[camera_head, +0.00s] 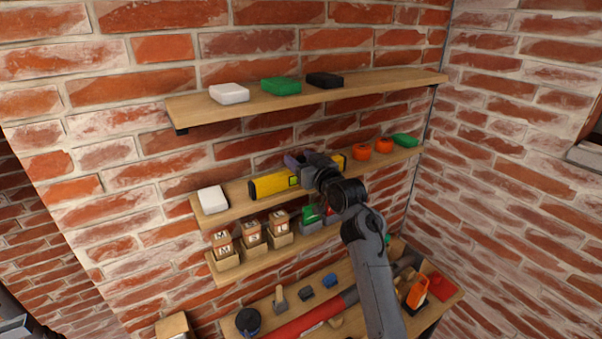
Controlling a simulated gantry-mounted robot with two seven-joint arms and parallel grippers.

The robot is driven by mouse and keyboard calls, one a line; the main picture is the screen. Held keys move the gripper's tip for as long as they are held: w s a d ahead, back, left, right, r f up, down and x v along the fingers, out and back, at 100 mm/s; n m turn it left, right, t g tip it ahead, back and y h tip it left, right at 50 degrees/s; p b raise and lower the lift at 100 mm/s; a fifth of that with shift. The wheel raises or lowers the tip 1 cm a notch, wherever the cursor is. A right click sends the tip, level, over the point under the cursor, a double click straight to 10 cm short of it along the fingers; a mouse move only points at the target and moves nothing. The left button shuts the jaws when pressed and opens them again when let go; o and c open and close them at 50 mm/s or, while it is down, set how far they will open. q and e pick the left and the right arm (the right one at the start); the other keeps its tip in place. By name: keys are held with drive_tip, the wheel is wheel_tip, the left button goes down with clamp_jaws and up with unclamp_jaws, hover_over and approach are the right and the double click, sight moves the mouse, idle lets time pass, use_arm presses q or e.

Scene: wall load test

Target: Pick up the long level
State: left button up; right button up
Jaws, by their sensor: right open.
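The long level (271,184) is yellow with dark ends and lies along the middle wall shelf (240,206). Its left part shows, and a short yellow piece shows at its right end. My right gripper (304,164) is at the middle of the level and hides part of it. The gripper is open. I cannot tell whether its fingers touch the level. My right arm reaches up from the bottom of the view. My left gripper is not in view.
A white block (212,200) sits left of the level, and orange items (362,151) and a green item (404,140) sit right. The top shelf (190,110) holds three small boxes. Small bins (251,238) stand on the shelf below. Tools lie on the lowest surface.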

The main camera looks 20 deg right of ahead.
clamp_jaws()
idle(0.3)
drive_tip(key=shift+r, duration=0.1)
